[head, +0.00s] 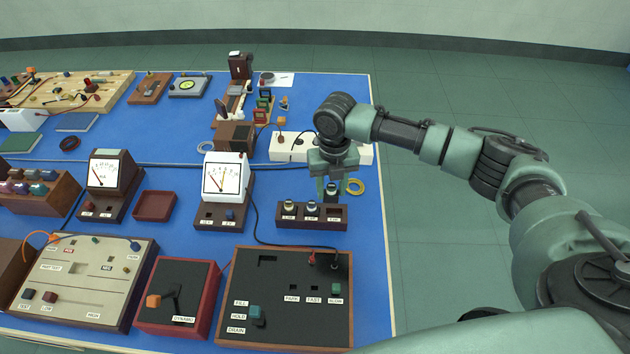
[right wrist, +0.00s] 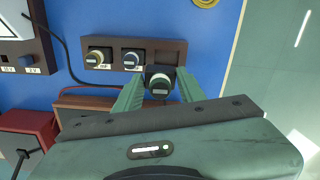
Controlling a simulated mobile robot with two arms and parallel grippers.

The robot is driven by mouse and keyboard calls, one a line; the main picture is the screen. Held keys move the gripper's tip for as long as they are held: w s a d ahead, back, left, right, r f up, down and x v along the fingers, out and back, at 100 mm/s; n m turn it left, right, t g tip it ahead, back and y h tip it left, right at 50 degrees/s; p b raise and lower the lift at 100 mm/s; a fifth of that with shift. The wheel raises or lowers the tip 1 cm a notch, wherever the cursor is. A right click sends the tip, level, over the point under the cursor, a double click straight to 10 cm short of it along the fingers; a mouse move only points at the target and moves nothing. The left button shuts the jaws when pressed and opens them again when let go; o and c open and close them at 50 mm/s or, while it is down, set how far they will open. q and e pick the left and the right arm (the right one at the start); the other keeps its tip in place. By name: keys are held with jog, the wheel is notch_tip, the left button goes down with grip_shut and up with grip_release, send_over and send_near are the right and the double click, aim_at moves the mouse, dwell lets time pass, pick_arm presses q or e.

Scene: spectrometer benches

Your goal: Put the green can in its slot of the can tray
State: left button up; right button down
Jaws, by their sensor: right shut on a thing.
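The dark wooden can tray (head: 312,224) lies on the blue bench top. Two cans, a left one (head: 289,207) and a middle one (head: 311,207), stand in its slots; their lids look yellowish and blue in the right wrist view. The right slot (right wrist: 167,57) looks empty. My right gripper (head: 331,186) is shut on a dark can with a pale, greenish top (right wrist: 159,83), which I take as the green can. The can hangs at the tray's right end, overlapping the right slot's near edge in the right wrist view. Its height above the tray is unclear. My left gripper is out of view.
A white power strip (head: 290,148) and a yellow ring (head: 355,187) lie behind the tray. A meter (head: 225,178) stands left of it, with a black cable running past. A brown control box (head: 285,320) stands in front. The bench's right edge is close.

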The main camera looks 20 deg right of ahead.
jog(key=shift+d+f, duration=0.6)
jog(key=shift+d, duration=0.1)
jog(key=shift+f+b, duration=2.3)
jog(key=shift+b, duration=0.2)
jog(key=shift+f+b, duration=0.45)
jog(key=shift+f, duration=0.65)
jog(key=c, duration=0.8)
grip_release()
jog(key=shift+o, duration=0.2)
jog(key=shift+r+b, duration=0.65)
jog(key=shift+r, duration=3.25)
jog(key=shift+s, duration=0.1)
